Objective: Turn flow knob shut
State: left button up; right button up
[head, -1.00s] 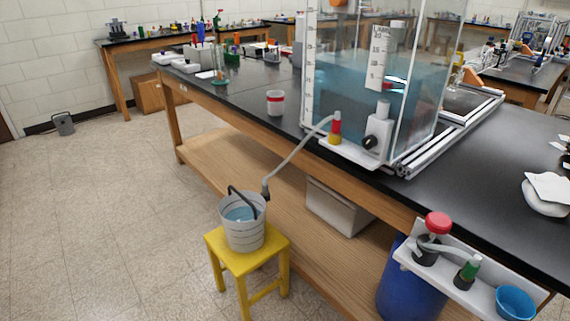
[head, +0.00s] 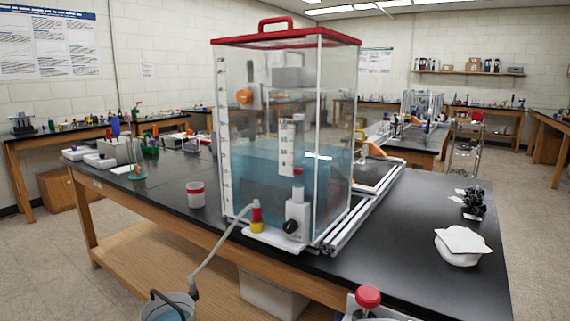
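A clear tank (head: 285,150) with a red lid and blue water in its lower half stands on the black bench. A white valve block with a black knob (head: 291,226) sits at the tank's front bottom, on a white ledge. Beside it to the left is a red and yellow fitting (head: 257,217). A grey hose (head: 215,250) runs from this fitting down to a bucket (head: 168,308), cut off by the lower edge. Which knob is the flow knob, and its setting, I cannot tell. Neither of my grippers is in view.
A red knob (head: 368,297) shows at the bottom edge. A white cup with a red band (head: 195,194) stands left of the tank. A white lumpy object (head: 462,247) and a dark device (head: 474,202) lie on the right.

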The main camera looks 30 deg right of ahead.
aim_at(290, 226)
jog(key=z, duration=0.7)
